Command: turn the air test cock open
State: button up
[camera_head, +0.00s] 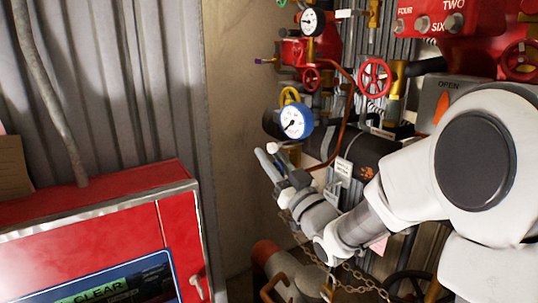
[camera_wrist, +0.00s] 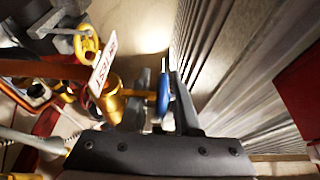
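My gripper (camera_head: 272,162) reaches up and left, just below a blue-rimmed pressure gauge (camera_head: 294,122). In the wrist view, its dark fingers (camera_wrist: 162,92) stand apart. A thin blue part (camera_wrist: 163,96) shows between or just beyond them, with a small gap visible beside it. I cannot tell whether this is the air test cock's lever or the gauge rim seen edge-on. A brass fitting (camera_wrist: 113,103) lies just left of the fingers. A white tag with red lettering (camera_wrist: 103,66) hangs near it. The air test cock cannot be identified with certainty.
A yellow handle (camera_head: 290,95) is above the gauge. Red handwheels (camera_head: 375,78), a dark pipe (camera_head: 370,152) and a chain (camera_head: 350,270) crowd the right. A red cabinet (camera_head: 100,212) stands at lower left. Corrugated wall (camera_head: 120,80) is behind it.

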grip_shut()
jog(key=shift+r+g+p, duration=0.1)
jog(key=shift+g+p, duration=0.25)
jog(key=shift+g, duration=0.05)
jog(key=shift+w+a+f+g+h+p, duration=0.1)
jog(key=shift+f+g+h+p, duration=0.4)
jog(key=shift+g+h+p, duration=0.7)
jog(key=shift+w+f+g+h+p, duration=0.1)
jog(key=shift+f+g+h+p, duration=0.55)
jog(key=shift+g+p, duration=1)
jog(key=shift+w+a+f+g+h+p, duration=0.1)
jog(key=shift+f+g+h+p, duration=0.25)
jog(key=shift+g+h+p, duration=1.15)
jog(key=shift+f+t+y+p, duration=0.15)
jog(key=shift+t+y+p, duration=0.1)
jog(key=shift+p, duration=0.25)
